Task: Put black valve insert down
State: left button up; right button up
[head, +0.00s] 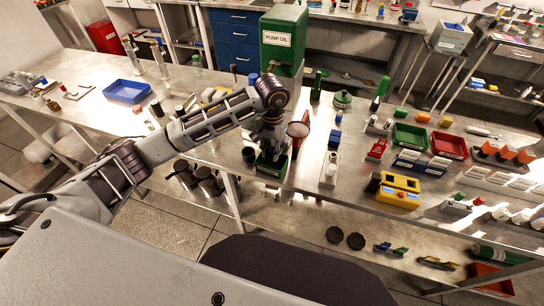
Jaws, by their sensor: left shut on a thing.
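My left gripper (268,142) points down over the front edge of the steel bench, just above a small green-based fixture (271,167). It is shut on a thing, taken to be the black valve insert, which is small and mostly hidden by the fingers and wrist. I cannot tell whether the insert touches the fixture. A short black cylinder (249,155) stands on the bench just left of the fixture. My right gripper is not in view.
The green pump oil container (283,40) rises behind. A yellow device (399,190) and green and red trays (410,136) lie to the right. A blue tray (127,91) lies to the left.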

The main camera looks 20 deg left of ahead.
pick_arm(q)
jog(key=shift+f, duration=0.5)
notch_tip(320, 180, down, 2)
jog(key=shift+f, duration=0.2)
jog(key=shift+f+p, duration=0.2)
jog(key=shift+p, duration=0.1)
jog(key=shift+f, duration=0.15)
jog(key=o, duration=0.7)
jog(key=shift+o, duration=1.4)
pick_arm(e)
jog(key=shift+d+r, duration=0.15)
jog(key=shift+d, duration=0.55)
